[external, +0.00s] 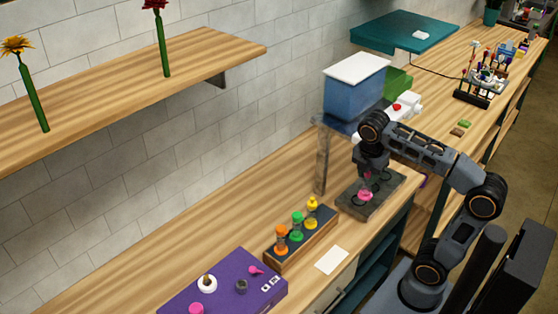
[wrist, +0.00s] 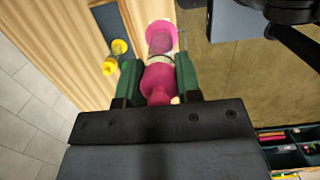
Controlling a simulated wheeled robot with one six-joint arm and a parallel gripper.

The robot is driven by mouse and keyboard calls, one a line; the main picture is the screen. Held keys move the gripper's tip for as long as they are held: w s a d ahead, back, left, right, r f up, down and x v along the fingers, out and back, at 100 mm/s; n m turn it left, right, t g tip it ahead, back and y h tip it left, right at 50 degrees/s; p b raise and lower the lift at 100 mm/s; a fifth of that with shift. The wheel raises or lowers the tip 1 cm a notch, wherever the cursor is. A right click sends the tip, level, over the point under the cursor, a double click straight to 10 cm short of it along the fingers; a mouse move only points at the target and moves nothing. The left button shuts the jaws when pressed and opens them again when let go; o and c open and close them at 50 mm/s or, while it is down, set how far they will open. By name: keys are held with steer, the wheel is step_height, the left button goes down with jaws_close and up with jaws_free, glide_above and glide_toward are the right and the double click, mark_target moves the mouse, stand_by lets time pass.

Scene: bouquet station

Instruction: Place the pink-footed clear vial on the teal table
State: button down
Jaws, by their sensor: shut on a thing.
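My gripper (wrist: 160,80) is shut on the pink-footed clear vial (wrist: 160,40). In the wrist view its pink foot points away from me, a narrow clear band shows in its middle, and a pink part sits between the green fingers. In the external view the pink foot (external: 365,195) shows just below my gripper (external: 368,178), at the dark tray (external: 384,203). I cannot tell whether the foot touches the tray. The teal table (external: 376,38) is at the back against the wall, with a small white object (external: 420,35) on it.
A wooden rack (external: 285,258) holds orange, green and yellow vials left of the tray. A purple box (external: 222,295) and white card (external: 332,260) lie nearer. A blue bin (external: 352,95) on a raised stand is behind my gripper. Most of the teal top is clear.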

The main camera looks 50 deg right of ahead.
steer(key=shift+w+a+r+n, duration=0.1)
steer(key=shift+w+r+n, duration=0.1)
steer(key=shift+w+r, duration=0.25)
steer(key=shift+w+a+r+n, duration=0.1)
steer(key=shift+w+r+n, duration=0.1)
steer(key=shift+r, duration=0.45)
steer(key=w+a+n+p, duration=0.2)
steer(key=w+a+n, duration=0.15)
steer(key=w, duration=0.35)
steer(key=w+a+n+t+p, duration=0.1)
steer(key=w+a+n, duration=0.2)
steer(key=w+n, duration=0.35)
steer(key=w+a+n+p, duration=0.2)
steer(key=w+a+n, duration=0.1)
steer(key=w, duration=0.6)
step_height(320, 180, down, 11)
steer(key=w+a+f+p, duration=0.3)
steer(key=w+f+p, duration=0.3)
steer(key=w+f, duration=0.4)
steer(key=shift+w+y, duration=0.4)
steer(key=shift+w, duration=0.95)
steer(key=shift+w+p, duration=0.1)
steer(key=shift+p, duration=0.25)
